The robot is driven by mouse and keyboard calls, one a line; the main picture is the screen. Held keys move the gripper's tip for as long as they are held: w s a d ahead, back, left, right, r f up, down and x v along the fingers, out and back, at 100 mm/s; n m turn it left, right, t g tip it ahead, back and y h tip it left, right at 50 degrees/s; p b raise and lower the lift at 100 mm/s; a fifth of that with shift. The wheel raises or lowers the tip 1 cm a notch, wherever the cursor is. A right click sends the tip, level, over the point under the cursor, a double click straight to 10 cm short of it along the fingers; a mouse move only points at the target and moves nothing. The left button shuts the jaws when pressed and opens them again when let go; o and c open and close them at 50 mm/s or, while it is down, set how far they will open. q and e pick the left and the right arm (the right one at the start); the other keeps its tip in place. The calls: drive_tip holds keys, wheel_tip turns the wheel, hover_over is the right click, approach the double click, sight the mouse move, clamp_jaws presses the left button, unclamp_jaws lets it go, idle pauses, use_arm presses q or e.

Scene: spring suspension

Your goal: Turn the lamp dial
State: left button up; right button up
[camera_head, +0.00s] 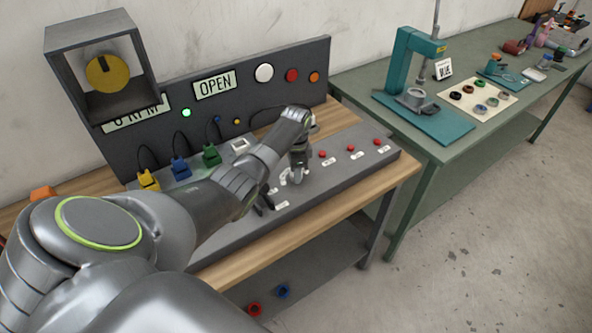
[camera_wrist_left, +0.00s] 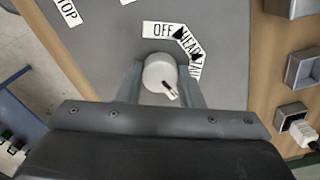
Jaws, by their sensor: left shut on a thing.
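A round pale dial (camera_wrist_left: 158,70) sits on the grey panel in the left wrist view. A white block with a black mark shows at its lower right edge. Beside the dial are a label reading OFF (camera_wrist_left: 162,30) and a tilted, partly readable label starting HEAD (camera_wrist_left: 188,48), with black marks near them. My left gripper (camera_wrist_left: 161,80) has one finger on each side of the dial and is shut on it. In the head view my left gripper (camera_head: 297,172) points down at the sloped panel, and the dial is mostly hidden there. My right gripper is not in view.
The grey console (camera_head: 345,165) carries red buttons (camera_head: 351,147) to the right and coloured plugs (camera_head: 181,168) to the left. A green bench (camera_head: 470,140) stands at the right.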

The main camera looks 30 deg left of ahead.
use_arm(q)
drive_tip(key=shift+w+r, duration=0.1)
drive_tip(key=o, duration=1)
drive_tip(key=shift+c, duration=0.2)
wheel_tip(320, 180, up, 17)
drive_tip(key=shift+r, duration=0.2)
idle(0.4)
